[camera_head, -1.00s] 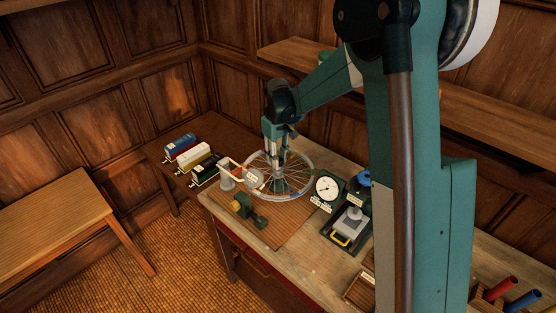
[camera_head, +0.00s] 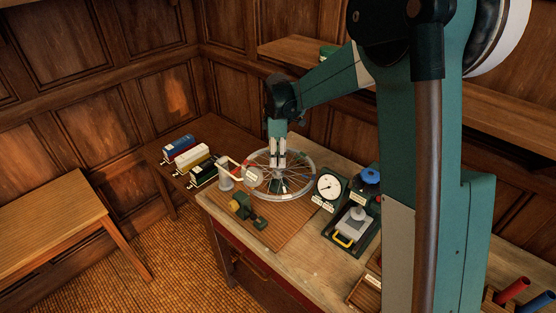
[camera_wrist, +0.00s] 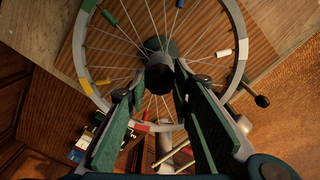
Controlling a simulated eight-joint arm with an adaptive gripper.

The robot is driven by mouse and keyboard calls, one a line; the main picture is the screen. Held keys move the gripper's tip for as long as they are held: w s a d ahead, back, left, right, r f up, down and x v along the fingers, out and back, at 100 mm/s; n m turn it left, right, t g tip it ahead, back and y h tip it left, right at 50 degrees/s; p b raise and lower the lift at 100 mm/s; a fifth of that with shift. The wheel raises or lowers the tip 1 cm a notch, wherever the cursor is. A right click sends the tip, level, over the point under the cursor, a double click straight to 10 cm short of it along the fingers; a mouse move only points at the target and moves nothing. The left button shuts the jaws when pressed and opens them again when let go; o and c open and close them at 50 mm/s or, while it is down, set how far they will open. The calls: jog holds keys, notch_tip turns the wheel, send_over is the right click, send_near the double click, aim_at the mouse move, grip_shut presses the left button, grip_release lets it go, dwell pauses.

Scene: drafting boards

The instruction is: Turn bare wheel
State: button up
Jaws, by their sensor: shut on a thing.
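The bare spoked wheel (camera_head: 311,187) lies flat on its stand at the bench's left end. Its grey rim has coloured bands, and small coloured tags sit on the spokes; it also shows in the wrist view (camera_wrist: 238,35). My gripper (camera_head: 279,165) points down over the wheel's middle. In the wrist view my gripper's fingers (camera_wrist: 157,85) are shut on the dark round hub end (camera_wrist: 160,73), one on each side. The fingers hide part of the spokes and the lower rim.
A white-armed device (camera_head: 228,180) stands close to the rim at left. A dial gauge (camera_head: 329,187) and a press-like device (camera_head: 352,226) stand at right. Several coloured binders (camera_head: 190,156) are at far left.

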jog(key=shift+n, duration=0.5)
jog(key=o, duration=1.2)
jog(key=shift+r, duration=0.1)
notch_tip(320, 180, up, 12)
jog(key=shift+f, duration=0.1)
jog(key=shift+s, duration=0.1)
dwell(0.3)
